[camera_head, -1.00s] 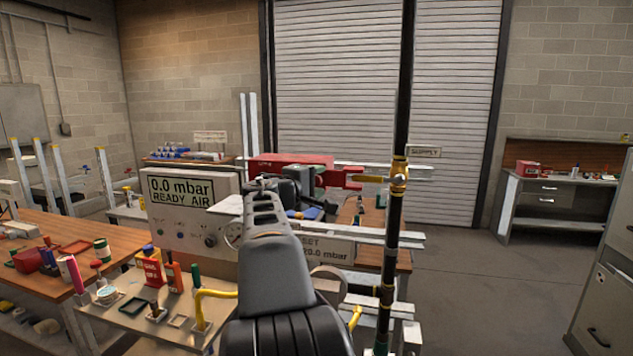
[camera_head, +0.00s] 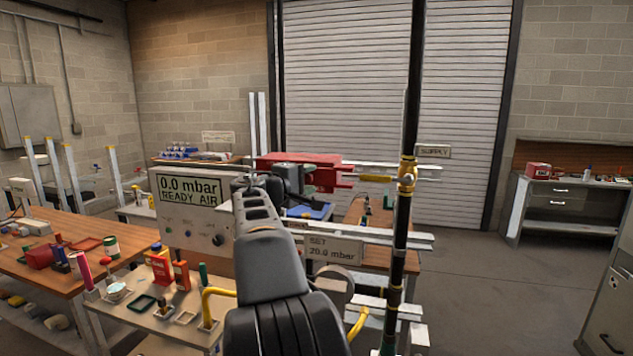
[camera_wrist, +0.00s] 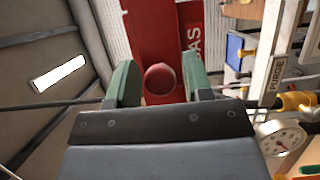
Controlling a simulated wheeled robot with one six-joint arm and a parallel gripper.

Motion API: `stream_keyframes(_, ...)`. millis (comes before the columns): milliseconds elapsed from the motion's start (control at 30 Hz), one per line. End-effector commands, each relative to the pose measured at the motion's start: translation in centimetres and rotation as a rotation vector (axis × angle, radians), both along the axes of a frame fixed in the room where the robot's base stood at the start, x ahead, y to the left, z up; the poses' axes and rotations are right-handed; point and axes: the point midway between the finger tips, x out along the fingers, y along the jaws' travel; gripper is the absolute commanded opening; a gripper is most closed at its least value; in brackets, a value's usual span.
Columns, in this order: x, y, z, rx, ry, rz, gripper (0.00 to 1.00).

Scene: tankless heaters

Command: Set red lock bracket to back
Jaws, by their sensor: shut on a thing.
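The red lock bracket (camera_head: 325,160) is a long red piece held level at my gripper (camera_head: 312,178), beside the upright supply pipe. Its right end points toward the pipe's yellow handle (camera_head: 376,178). In the wrist view the bracket (camera_wrist: 152,30) is a broad red plate with the white letters "GAS" and a round red knob (camera_wrist: 160,80). The green fingers of my gripper (camera_wrist: 160,88) stand on either side of the knob, shut on the bracket. The fingers' exact contact is hard to see, and my arm covers part of the bench in front.
The dark supply pipe (camera_head: 397,240) stands right of the bracket. A panel (camera_head: 187,188) reads 0.0 mbar, and a sign (camera_head: 331,250) reads SET 20.0 mbar. A tray bench (camera_head: 135,310) with small parts is at lower left. Open floor (camera_head: 490,270) lies to the right.

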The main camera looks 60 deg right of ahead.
Motion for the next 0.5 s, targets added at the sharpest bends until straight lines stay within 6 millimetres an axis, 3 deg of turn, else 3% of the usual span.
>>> stream_keyframes(133,-0.04,-0.02,-0.03,0.001,0.001,0.000,0.04)
stream_keyframes(167,-0.04,-0.02,-0.03,0.001,0.001,0.000,0.49)
stream_keyframes(200,-0.05,-0.02,-0.03,0.001,0.001,0.000,0.53)
stream_keyframes(500,-0.03,0.24,-0.07,0.000,0.000,0.001,0.54)
